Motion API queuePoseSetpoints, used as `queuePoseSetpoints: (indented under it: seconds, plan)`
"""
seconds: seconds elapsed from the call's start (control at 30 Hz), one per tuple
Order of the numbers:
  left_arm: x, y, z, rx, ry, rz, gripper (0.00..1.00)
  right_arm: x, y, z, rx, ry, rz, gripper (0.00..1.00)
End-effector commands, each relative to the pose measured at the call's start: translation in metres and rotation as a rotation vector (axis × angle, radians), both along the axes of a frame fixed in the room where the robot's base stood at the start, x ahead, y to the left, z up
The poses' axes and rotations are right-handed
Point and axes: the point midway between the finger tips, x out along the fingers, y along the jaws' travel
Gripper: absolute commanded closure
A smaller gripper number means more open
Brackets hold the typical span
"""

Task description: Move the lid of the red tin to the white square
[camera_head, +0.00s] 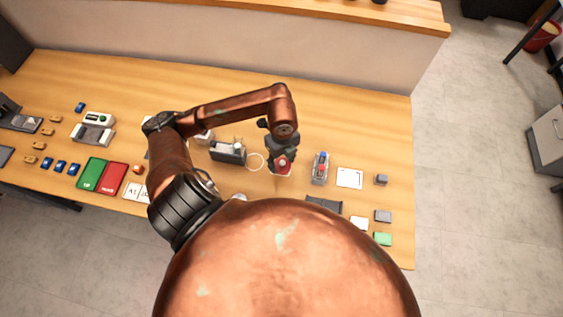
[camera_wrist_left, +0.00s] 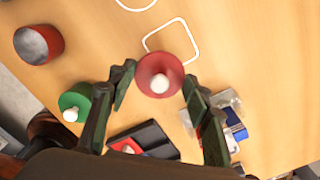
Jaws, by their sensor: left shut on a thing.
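My left gripper (camera_wrist_left: 158,88) is shut on the red lid (camera_wrist_left: 160,73), a round disc with a white knob. In the head view the left gripper (camera_head: 282,158) points down with the lid (camera_head: 284,164) under it. The white square (camera_wrist_left: 146,42) is an outline on the table; the lid overlaps its near part in the wrist view. I cannot tell how high the lid is above the table. The red tin (camera_wrist_left: 38,46) stands open, grey inside, at the wrist view's upper left. My right gripper is not in view.
A green tin (camera_wrist_left: 75,103) with a white knob stands left of the gripper in the wrist view. A dark tray (camera_wrist_left: 172,150) and a clear tray (camera_head: 319,181) with red and blue items are close. A white circle outline (camera_head: 248,168) lies on clear table.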

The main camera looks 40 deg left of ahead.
Motion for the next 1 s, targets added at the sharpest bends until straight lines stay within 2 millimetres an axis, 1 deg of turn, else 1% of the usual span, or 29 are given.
queuePoseSetpoints:
  seconds: [0.03,0.1,0.37,0.4,0.6,0.97,1.0]
  plan:
    - [0.004,0.005,-0.008,0.000,0.003,0.003,0.68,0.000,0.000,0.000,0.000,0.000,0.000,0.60]
    - [0.008,0.010,-0.016,0.001,0.002,0.002,0.68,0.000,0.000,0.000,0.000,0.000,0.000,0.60]
    - [0.016,0.017,-0.029,-0.001,0.001,0.000,0.68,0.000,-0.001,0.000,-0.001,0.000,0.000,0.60]
    - [0.018,0.020,-0.033,0.000,0.002,0.000,0.68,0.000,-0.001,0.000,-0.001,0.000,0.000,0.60]
    - [0.018,0.019,-0.060,-0.002,0.002,-0.001,0.68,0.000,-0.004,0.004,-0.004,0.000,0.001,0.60]
    - [0.019,0.019,-0.066,0.001,0.000,-0.002,0.68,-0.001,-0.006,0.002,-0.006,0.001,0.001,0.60]
    - [0.019,0.019,-0.066,0.001,0.000,-0.002,0.52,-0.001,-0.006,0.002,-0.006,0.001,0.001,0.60]
